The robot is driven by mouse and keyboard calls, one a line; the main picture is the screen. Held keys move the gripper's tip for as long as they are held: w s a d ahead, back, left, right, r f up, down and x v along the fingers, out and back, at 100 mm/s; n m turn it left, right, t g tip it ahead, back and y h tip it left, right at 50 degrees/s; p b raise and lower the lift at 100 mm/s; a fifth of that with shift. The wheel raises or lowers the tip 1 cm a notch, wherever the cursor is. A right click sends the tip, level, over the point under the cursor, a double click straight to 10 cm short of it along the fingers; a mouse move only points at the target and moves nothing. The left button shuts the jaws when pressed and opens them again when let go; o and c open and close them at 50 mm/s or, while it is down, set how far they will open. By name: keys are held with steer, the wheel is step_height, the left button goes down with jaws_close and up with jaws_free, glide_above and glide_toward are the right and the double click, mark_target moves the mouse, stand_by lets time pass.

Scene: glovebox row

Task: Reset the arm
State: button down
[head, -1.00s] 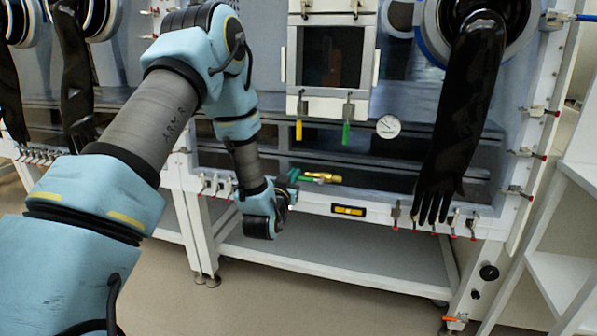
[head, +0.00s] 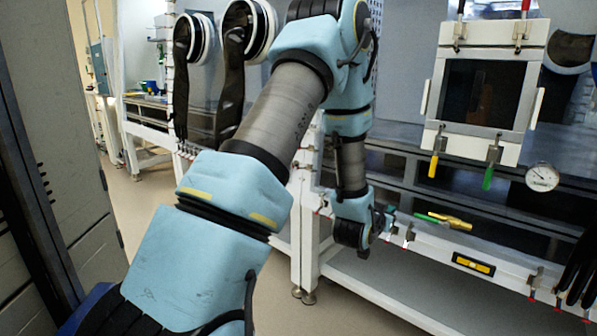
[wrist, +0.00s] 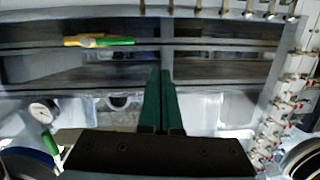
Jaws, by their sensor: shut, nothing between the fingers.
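My arm, pale blue and grey, reaches forward from the lower middle of the head view. My gripper (head: 386,218) is at its end, low in front of the glovebox's front edge, small and partly hidden behind my wrist. In the wrist view its two green fingers (wrist: 163,100) lie together, shut, with nothing between them. A brass valve with a green handle (head: 447,221) lies on the ledge just right of the gripper in the head view. It also shows in the wrist view (wrist: 98,40), apart from the fingers.
The glovebox has a framed hatch (head: 484,92) with yellow and green handles, and a round gauge (head: 542,177). Black gloves (head: 232,88) hang at the left. A grey cabinet (head: 62,150) stands at the far left. Open floor (head: 165,220) lies between it and the glovebox row.

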steer(key=s+a+n+g+y, duration=0.2)
steer(key=a+n+g+y, duration=0.3)
steer(key=a, duration=1.3)
steer(key=s+a+r+n+g+y, duration=0.1)
steer(key=s+a+r+g+y, duration=0.15)
steer(key=s+a, duration=0.55)
steer(key=s+a+r+n+g+y, duration=0.1)
steer(key=s+a+n+g+y, duration=0.15)
steer(key=s+a, duration=0.5)
step_height(320, 180, up, 12)
steer(key=p, duration=1.2)
steer(key=shift+s+d+m+h, duration=0.15)
steer(key=shift+d+m+h, duration=0.15)
steer(key=shift+m, duration=0.15)
